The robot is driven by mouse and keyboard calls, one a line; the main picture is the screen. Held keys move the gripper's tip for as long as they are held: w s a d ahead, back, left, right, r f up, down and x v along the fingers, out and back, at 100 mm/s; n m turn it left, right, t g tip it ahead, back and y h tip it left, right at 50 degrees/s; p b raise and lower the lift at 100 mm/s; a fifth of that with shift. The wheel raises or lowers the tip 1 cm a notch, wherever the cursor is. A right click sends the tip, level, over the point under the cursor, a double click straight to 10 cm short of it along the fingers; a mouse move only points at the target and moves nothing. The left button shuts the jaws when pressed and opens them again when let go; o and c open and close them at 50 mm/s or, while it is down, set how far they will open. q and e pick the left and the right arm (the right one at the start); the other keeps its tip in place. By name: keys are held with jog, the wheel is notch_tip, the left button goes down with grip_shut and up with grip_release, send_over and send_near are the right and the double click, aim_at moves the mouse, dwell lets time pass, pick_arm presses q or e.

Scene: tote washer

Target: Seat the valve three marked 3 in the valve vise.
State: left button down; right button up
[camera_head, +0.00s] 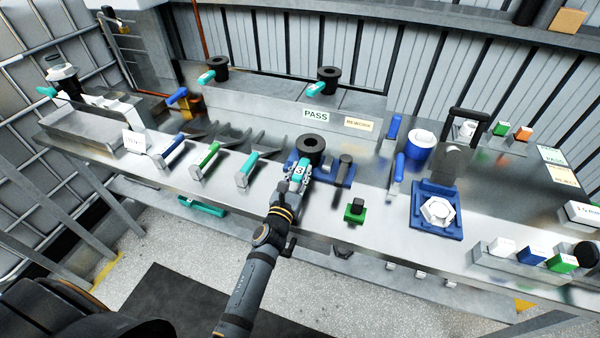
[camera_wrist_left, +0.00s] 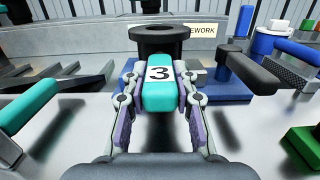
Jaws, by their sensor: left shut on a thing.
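The valve marked 3 has a black flanged body (camera_head: 310,147) and a teal handle with a white label reading 3. My left gripper (camera_head: 299,172) is shut on the teal handle. In the left wrist view, the handle (camera_wrist_left: 158,92) sits between both fingers (camera_wrist_left: 158,100), with the black flange (camera_wrist_left: 158,36) just beyond it. The valve is upright at the left part of the blue valve vise (camera_head: 345,178), whose black lever (camera_head: 345,163) stands to the right. The gripper and handle hide the valve's lower end, so I cannot tell whether it touches the vise. My right gripper is out of view.
Two similar valves stand on the back ledge near the PASS (camera_head: 316,115) and REWORK (camera_head: 359,124) signs. Teal (camera_head: 247,169), green and blue handles line the bench to the left. A green block with a black knob (camera_head: 356,211) stands close at the front right.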

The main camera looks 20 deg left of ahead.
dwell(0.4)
pick_arm(q)
jog(key=shift+f, duration=0.15)
jog(key=c, duration=1)
grip_release()
jog(key=o, duration=0.6)
